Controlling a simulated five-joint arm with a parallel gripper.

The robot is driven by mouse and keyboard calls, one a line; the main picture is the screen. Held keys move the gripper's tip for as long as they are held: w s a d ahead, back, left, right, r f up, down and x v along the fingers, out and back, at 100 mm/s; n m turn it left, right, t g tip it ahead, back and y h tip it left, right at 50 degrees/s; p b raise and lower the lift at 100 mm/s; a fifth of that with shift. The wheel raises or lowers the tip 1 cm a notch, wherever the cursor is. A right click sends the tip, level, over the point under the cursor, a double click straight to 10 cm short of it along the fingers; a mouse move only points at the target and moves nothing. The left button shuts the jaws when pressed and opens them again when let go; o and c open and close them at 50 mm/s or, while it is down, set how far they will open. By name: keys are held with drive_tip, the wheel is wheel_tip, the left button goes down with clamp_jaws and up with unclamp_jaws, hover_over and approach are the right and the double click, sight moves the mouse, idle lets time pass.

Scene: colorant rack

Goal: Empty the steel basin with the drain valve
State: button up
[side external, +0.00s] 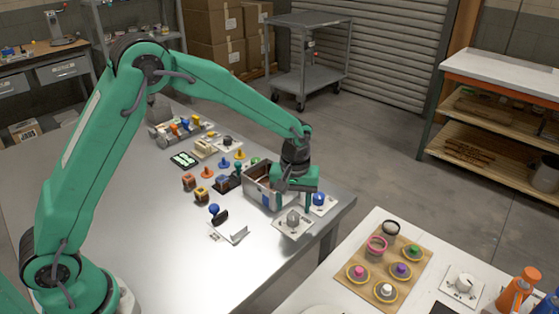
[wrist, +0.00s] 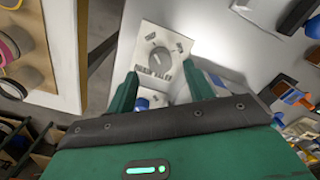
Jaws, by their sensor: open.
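The steel basin (side external: 262,190) is an open box near the table's front right corner, with a blue patch on its near side. A white plate with a round grey knob (side external: 292,220) lies in front of it; the knob (wrist: 160,58) also shows in the wrist view. A second plate with a blue knob (side external: 319,199) lies to the right; a blue knob (wrist: 142,103) shows partly between my fingers. Which knob is the drain valve, I cannot tell. My gripper (side external: 294,201) is open, pointing down beside the basin, apparently above the grey knob. The basin's inside is partly hidden.
A blue-handled part (side external: 216,213) and a white bracket (side external: 236,233) lie left of the grey-knob plate. Several small coloured parts stand behind the basin. Across a gap, a white table holds a wooden board (side external: 375,290) with coloured rings. The table's left front is clear.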

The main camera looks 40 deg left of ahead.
sight(293, 217)
drive_tip(key=shift+f, duration=1.8)
drive_tip(key=c, duration=1)
